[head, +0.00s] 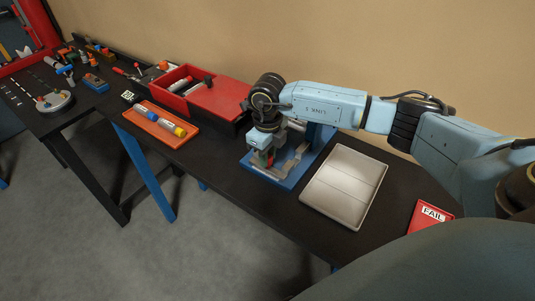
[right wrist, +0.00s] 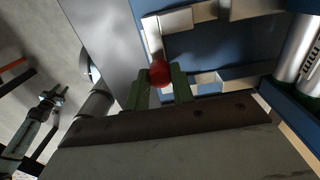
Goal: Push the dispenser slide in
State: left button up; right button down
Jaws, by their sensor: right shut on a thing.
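The dispenser is a blue unit (head: 286,182) with metal parts, standing on the dark bench; its blue and metal parts also fill the top of the right wrist view (right wrist: 225,50). My right gripper (head: 264,158) points down at the dispenser's front left. In the right wrist view its green fingers (right wrist: 163,90) are shut on a red knob (right wrist: 159,72) beside a pale metal piece. The arm and gripper hide much of the dispenser in the head view, so how far in the slide sits cannot be told. My left gripper is absent from the head view; a small pale arm part with a dark tip shows at the left of the right wrist view.
A pale flat tray (head: 344,185) lies right of the dispenser, and a red FAIL tray (head: 430,214) lies further right. A red box (head: 218,100) and an orange tray (head: 161,122) with markers stand to the left. Silver cylinders (right wrist: 300,60) show at the wrist view's right edge.

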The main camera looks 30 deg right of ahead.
jog(key=w+d+b, duration=0.1)
jog(key=d, duration=0.2)
jog(key=w+d+b, duration=0.1)
jog(key=d+b, duration=0.1)
jog(key=d, duration=0.1)
jog(key=w+d+b, duration=0.1)
jog(key=d, duration=0.2)
jog(key=shift+w, duration=0.4)
jog(key=shift+r, duration=0.15)
jog(key=shift+d, duration=0.1)
jog(key=c, duration=1.2)
grip_release()
jog(key=shift+d, duration=0.1)
notch_tip(320, 180, up, 13)
jog(key=shift+r+b, duration=0.1)
jog(key=shift+b, duration=0.55)
